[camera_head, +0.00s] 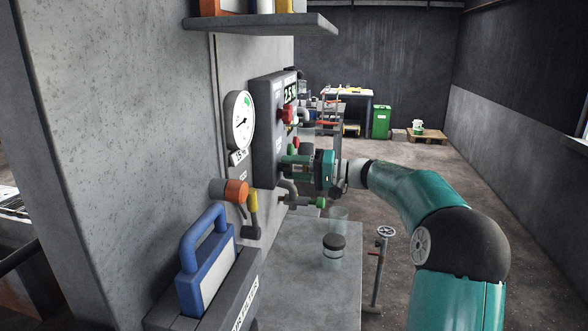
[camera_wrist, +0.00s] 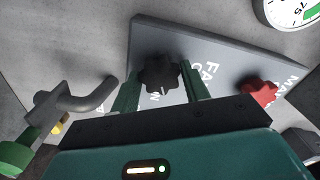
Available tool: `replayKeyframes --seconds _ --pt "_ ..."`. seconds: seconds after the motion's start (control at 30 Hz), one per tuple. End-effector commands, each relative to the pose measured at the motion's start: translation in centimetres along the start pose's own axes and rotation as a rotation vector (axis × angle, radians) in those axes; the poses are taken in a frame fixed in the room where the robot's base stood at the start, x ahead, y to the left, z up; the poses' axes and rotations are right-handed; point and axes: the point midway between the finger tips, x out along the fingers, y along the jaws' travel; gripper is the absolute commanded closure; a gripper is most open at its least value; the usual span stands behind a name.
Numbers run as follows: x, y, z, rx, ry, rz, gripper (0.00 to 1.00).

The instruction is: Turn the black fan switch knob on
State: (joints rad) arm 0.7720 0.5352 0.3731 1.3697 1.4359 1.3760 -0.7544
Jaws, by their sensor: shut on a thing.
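The black fan switch knob (camera_wrist: 158,75) is a lobed knob on the grey control panel (camera_wrist: 205,65), with white lettering partly visible around it. My gripper (camera_wrist: 160,88) has its two green fingers on either side of the knob and is shut on it. In the head view my gripper (camera_head: 296,160) reaches the panel (camera_head: 264,130) from the right, and the knob is hidden behind the fingers there.
A red knob (camera_wrist: 258,91) sits on the same panel, right of the black one in the wrist view. A pipe with a green-handled valve (camera_head: 318,202) is just below my gripper. A gauge (camera_head: 239,120) hangs left of the panel. A table with a jar (camera_head: 333,252) stands below.

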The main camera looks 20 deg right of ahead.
Motion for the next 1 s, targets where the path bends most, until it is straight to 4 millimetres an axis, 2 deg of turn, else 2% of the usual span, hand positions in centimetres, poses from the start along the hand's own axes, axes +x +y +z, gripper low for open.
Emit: replayKeyframes --seconds 0.3,0.5,1.0 --pt "0.07 0.02 0.06 0.268 -0.002 0.0 0.77" --pt "0.08 0.02 0.07 0.383 -0.002 0.0 0.77" --pt "0.08 0.01 0.07 0.468 -0.002 0.0 0.77"
